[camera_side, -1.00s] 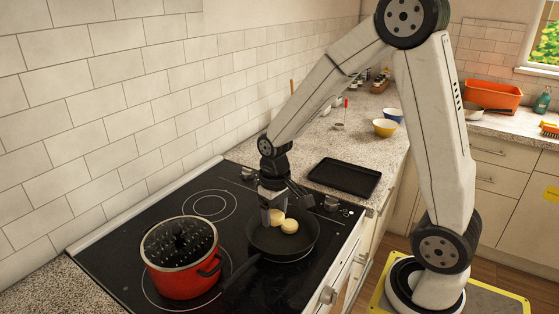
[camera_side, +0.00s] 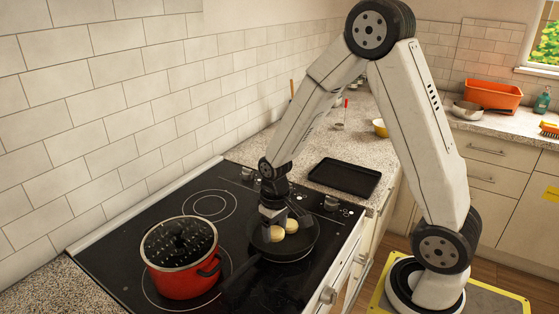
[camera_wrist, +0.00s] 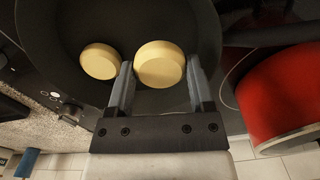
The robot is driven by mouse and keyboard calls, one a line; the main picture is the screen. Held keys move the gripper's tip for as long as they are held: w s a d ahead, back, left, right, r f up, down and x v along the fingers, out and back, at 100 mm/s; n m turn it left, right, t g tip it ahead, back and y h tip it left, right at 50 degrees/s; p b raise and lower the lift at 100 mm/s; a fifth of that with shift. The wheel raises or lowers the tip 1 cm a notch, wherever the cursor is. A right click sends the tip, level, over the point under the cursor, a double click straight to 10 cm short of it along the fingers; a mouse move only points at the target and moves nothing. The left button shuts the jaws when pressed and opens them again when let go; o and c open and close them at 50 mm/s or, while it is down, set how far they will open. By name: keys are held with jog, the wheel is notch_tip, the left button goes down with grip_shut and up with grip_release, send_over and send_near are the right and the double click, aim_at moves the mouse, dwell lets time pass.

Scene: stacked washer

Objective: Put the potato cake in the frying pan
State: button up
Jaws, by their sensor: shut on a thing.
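The frying pan (camera_side: 290,256) is black and sits on the cooktop. Two pale yellow potato cakes are within its rim in the side view. One potato cake (camera_side: 277,235) is at my gripper (camera_side: 271,222). In the wrist view this cake (camera_wrist: 160,64) is between the two fingers of my gripper (camera_wrist: 160,78), which is shut on it. It is low in the pan; I cannot tell whether it touches the bottom. The other potato cake (camera_side: 292,226) lies in the pan close beside it, and in the wrist view it (camera_wrist: 100,61) is outside the left finger.
A red pot (camera_side: 180,272) with a lid stands left of the pan on the black cooktop (camera_side: 118,268). A dark baking tray (camera_side: 343,178) lies on the counter behind the pan, bare. A tiled wall (camera_side: 100,120) runs along the left. A yellow bowl (camera_side: 380,128) is farther back.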

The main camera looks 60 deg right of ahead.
aim_at(275, 230)
jog(key=shift+f, duration=1.4)
jog(key=shift+f, duration=0.1)
jog(key=o, duration=1)
jog(key=shift+d+r, duration=0.1)
jog(key=shift+r, duration=6.05)
jog(key=shift+s+a+f+n+t, duration=0.3)
jog(key=shift+s+a+f+t, duration=0.2)
jog(key=shift+s+a, duration=0.45)
jog(key=shift+s+a+f+n+t, duration=0.35)
jog(key=shift+s+a+f, duration=0.35)
jog(key=shift+s, duration=0.45)
jog(key=shift+s+a+f+n+t, duration=0.25)
jog(key=shift+s+a+f+t, duration=0.2)
jog(key=shift+s+a, duration=0.55)
jog(key=shift+d, duration=0.1)
